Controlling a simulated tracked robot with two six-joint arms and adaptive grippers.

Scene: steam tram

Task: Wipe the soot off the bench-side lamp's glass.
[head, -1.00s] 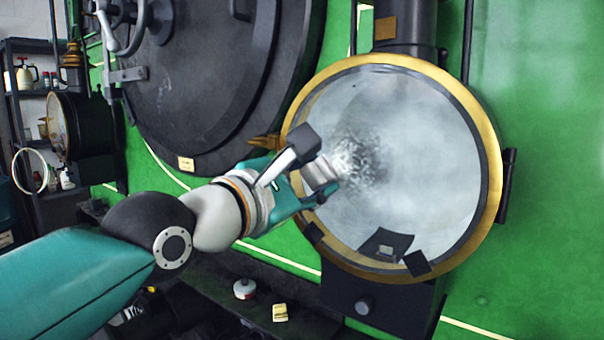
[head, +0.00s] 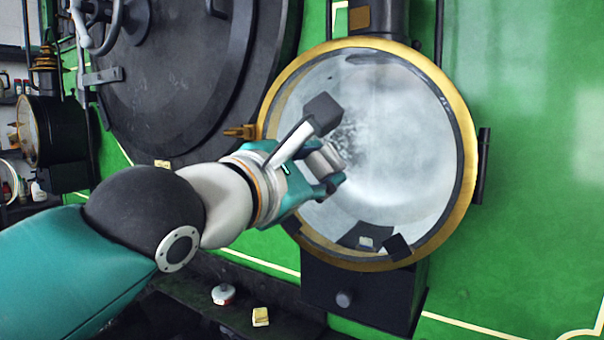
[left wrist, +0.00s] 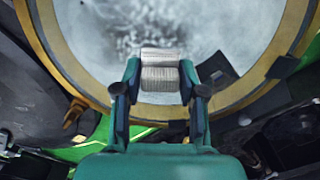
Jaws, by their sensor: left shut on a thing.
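The near lamp has a wide brass rim (head: 466,150) and a large round glass (head: 405,150), mostly a hazy pale grey. A dark mottled soot patch (head: 352,138) shows left of the glass's middle, partly hidden behind my gripper; it also shows in the left wrist view (left wrist: 118,38). My left gripper (head: 322,170) is shut on a pale grey ribbed roll (left wrist: 160,72). The roll is in front of the glass at the soot's lower left edge; I cannot tell whether it touches. My right gripper is not in view.
A second, smaller lamp (head: 55,130) stands far left. Dark tabs (head: 370,236) sit at the glass's lower edge. A tin (head: 223,294) and a yellow block (head: 260,316) lie on the dark ledge below.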

